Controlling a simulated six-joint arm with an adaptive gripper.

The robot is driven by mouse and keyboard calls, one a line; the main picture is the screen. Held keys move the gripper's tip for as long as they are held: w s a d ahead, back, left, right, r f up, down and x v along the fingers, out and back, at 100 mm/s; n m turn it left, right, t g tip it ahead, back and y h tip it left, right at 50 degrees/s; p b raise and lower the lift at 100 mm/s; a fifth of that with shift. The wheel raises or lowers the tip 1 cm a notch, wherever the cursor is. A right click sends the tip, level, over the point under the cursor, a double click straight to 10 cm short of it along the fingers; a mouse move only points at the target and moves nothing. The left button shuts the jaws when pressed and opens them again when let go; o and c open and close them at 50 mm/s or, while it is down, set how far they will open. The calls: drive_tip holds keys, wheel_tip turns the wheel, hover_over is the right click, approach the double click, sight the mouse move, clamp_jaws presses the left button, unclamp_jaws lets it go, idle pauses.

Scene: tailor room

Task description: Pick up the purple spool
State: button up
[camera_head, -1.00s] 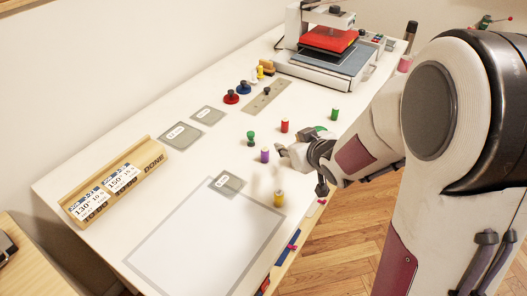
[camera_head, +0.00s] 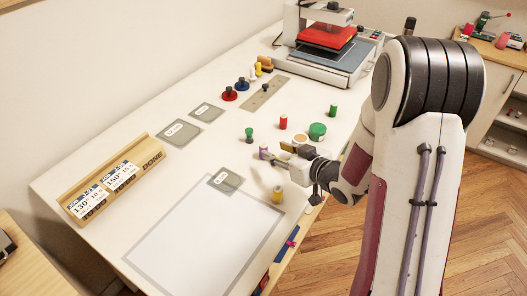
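The purple spool (camera_head: 263,152) stands on the white table, left of the green-topped spool's front side and behind the yellow spool. It is small and partly covered by my gripper. My gripper (camera_head: 269,157) reaches in low from the right, with its fingertips at or right beside the spool. The picture is too small to tell whether the fingers touch it or how far apart they are.
A yellow spool (camera_head: 277,194) stands close in front of my gripper. A green spool (camera_head: 249,134), a red spool (camera_head: 283,122) and a round green container (camera_head: 317,131) stand behind. A heat press (camera_head: 325,50) is at the back.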

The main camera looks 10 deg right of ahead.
sight(262, 145)
idle(0.3)
drive_tip(key=shift+x, duration=1.3)
drive_tip(key=shift+w+f, duration=0.1)
drive_tip(key=shift+x, duration=2.5)
drive_tip(key=c, duration=0.9)
